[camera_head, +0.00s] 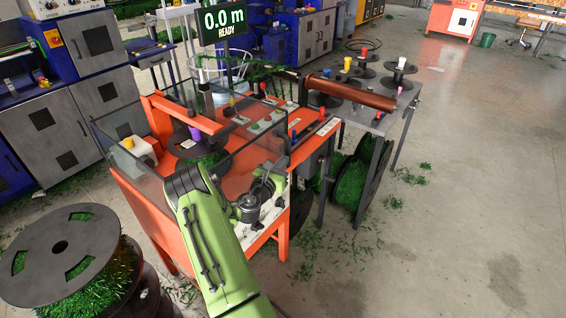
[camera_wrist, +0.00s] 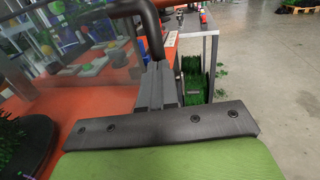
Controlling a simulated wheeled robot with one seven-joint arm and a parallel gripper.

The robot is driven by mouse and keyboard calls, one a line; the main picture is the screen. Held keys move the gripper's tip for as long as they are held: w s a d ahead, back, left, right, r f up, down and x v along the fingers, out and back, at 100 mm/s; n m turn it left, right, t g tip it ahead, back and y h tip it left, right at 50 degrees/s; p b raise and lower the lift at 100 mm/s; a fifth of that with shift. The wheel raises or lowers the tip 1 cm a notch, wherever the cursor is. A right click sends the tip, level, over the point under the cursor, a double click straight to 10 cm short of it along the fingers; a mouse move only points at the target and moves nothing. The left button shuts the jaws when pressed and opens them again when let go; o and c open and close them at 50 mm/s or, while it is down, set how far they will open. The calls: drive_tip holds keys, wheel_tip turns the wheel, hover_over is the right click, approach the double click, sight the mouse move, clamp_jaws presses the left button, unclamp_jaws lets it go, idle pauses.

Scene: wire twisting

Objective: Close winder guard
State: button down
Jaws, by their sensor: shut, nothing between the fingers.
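The orange winder (camera_head: 160,215) stands in the middle of the head view, with a green-wound spool (camera_head: 205,160) on its bed. Its guard (camera_head: 250,145) is a clear panel with dark edges on the side toward my arm. I cannot tell exactly how far it is swung. In the wrist view the clear guard (camera_wrist: 85,40) fills the upper left, and a dark bent tube (camera_wrist: 152,32) comes down beside my fingers. My gripper (camera_wrist: 158,70) is shut and empty, with its tips close to the tube's lower end. Contact is unclear. My arm hides part of the winder's front.
A grey side table (camera_head: 375,120) with several empty spools stands to the right, a green wire reel (camera_head: 352,185) below it. A large reel (camera_head: 62,250) stands at lower left. A display (camera_head: 224,20) reads 0.0 m, READY. The floor at right is mostly clear.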

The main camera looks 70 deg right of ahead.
drive_tip(key=shift+d, duration=0.35)
drive_tip(key=d, duration=0.1)
drive_tip(key=s+d+p, duration=0.1)
drive_tip(key=d, duration=0.1)
drive_tip(key=d+p, duration=0.1)
drive_tip(key=shift+s+d+r, duration=0.2)
drive_tip(key=shift+r, duration=0.1)
